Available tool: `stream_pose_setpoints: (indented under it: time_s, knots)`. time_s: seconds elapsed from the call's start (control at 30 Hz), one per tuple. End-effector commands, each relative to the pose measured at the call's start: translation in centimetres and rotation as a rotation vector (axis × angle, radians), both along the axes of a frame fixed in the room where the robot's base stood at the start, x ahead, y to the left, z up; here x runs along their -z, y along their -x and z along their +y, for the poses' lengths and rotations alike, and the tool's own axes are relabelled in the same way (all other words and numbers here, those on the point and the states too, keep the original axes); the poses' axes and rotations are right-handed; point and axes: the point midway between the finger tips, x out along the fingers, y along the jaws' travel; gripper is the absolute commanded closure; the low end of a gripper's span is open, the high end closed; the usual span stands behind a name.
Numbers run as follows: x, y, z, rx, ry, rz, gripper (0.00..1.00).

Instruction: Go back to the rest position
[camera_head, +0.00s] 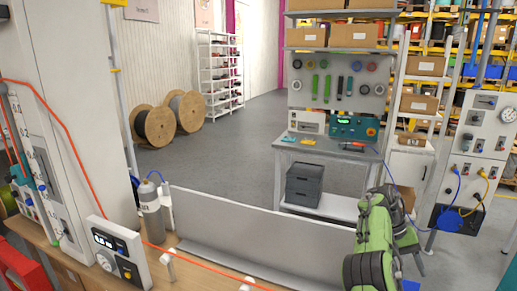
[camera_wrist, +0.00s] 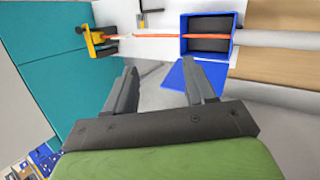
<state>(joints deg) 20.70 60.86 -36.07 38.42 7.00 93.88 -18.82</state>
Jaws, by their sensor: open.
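My gripper (camera_wrist: 159,66) shows in the wrist view with its two dark fingers spread apart and nothing between them. My green arm (camera_head: 375,240) reaches down at the lower right of the head view, and the gripper itself cannot be made out there. Beyond the fingers in the wrist view is a blue box (camera_wrist: 184,40) with a dark inside. An orange cable (camera_wrist: 155,36) runs into it from the left. A yellow and black fixture (camera_wrist: 92,42) is at the cable's left end. The fingers are apart from the cable.
A wooden bench (camera_head: 195,268) with a low grey panel (camera_head: 265,228) runs along the front. A meter box (camera_head: 115,252) and a grey cylinder (camera_head: 151,212) stand on it at left. A workbench (camera_head: 340,152) stands behind. Wooden reels (camera_head: 153,127) stand on open floor.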

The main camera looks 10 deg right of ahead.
Motion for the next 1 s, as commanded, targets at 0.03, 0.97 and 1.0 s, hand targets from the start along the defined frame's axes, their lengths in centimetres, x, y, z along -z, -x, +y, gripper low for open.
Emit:
stream_pose_setpoints:
  time_s: [0.03,0.97,1.0]
  knots:
    - [-0.6,0.1,0.3,0.002,-0.005,-0.025,0.45]
    - [-4.7,17.4,32.1,-0.516,-0.305,-0.763,0.45]
    - [-3.7,18.7,33.0,-0.547,-0.304,-0.782,0.45]
